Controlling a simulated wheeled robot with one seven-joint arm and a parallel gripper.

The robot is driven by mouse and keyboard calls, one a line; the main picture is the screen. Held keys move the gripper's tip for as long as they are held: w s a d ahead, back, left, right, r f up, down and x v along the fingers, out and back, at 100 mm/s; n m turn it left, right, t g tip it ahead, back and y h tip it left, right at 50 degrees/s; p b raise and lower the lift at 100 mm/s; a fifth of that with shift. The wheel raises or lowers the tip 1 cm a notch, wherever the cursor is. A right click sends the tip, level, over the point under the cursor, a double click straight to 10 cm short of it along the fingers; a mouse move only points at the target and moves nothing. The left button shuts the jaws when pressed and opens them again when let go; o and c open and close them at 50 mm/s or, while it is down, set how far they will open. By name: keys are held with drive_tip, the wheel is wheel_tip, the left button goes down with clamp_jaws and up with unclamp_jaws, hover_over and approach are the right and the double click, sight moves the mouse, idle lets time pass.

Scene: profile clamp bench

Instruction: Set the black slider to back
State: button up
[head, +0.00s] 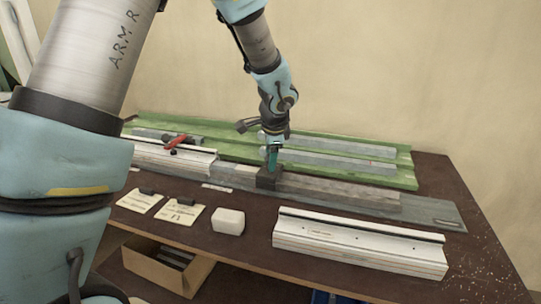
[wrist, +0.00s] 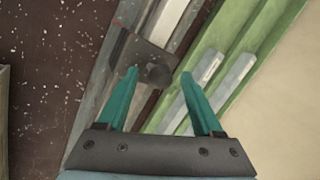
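The black slider (head: 267,181) is a dark block on the long grey rail (head: 428,209) in the middle of the bench. In the wrist view the slider (wrist: 128,58) has a round dark knob (wrist: 158,75). My gripper (head: 272,163) is over the slider and points down. In the wrist view my gripper (wrist: 158,73) has its two teal fingers spread, with the knob between the tips and a gap visible on both sides. I cannot tell how high the fingertips are against the knob.
Green boards with grey strips (head: 330,160) lie behind the rail. A white profile (head: 360,243) and a white block (head: 228,221) lie in front. A red-handled piece (head: 176,141) is on the left, above paper cards (head: 180,215). An open cardboard box (head: 160,266) is below the bench edge.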

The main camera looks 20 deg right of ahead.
clamp_jaws()
idle(0.3)
idle(1.0)
